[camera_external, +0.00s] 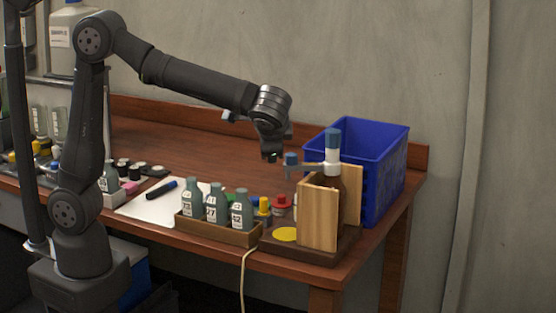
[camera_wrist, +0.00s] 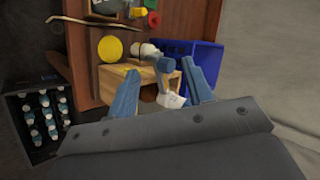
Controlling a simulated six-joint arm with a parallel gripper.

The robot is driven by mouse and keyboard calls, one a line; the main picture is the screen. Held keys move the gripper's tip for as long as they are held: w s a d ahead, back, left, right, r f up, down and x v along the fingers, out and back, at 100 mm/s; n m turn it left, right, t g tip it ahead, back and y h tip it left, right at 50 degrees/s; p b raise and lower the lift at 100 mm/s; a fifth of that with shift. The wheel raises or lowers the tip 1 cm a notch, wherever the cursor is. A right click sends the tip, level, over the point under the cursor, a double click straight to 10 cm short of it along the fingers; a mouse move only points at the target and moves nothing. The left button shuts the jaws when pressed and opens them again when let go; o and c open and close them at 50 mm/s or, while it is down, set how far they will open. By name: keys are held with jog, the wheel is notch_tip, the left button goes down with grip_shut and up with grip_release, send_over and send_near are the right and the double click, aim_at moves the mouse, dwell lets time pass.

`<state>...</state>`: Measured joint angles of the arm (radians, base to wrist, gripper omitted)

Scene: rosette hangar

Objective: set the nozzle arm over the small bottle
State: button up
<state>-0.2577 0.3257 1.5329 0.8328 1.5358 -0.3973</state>
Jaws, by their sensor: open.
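The nozzle arm (camera_external: 312,166) reaches left from a post with a blue-and-white top, above a brown bottle (camera_external: 330,190) partly hidden by wooden panels. It ends in a blue tip (camera_external: 291,159). My gripper (camera_external: 268,155) hangs just left of and above that tip. In the wrist view my gripper (camera_wrist: 172,60) is open, its two blue fingers apart, with blue-and-white nozzle parts (camera_wrist: 162,66) between them in the picture; I see no grip. A yellow disc (camera_external: 286,234) lies on the stand's base, with no bottle on it. Which bottle is the small one is unclear.
Three labelled bottles (camera_external: 214,208) stand in a wooden tray, with yellow- and red-capped items beside it. A blue bin (camera_external: 385,165) stands behind the stand. A pen (camera_external: 160,190) lies on white paper. The table's back middle is clear.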

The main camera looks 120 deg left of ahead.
jog(key=d+f+m+y, duration=0.4)
jog(key=f+m+y, duration=0.1)
jog(key=m, duration=0.7)
jog(key=m+t+y, duration=0.4)
jog(key=m+t, duration=0.1)
jog(key=m, duration=0.7)
send_near(289, 160)
jog(key=a, duration=1.1)
jog(key=shift+w+a+f, duration=0.15)
jog(key=shift+a, duration=0.05)
grip_shut()
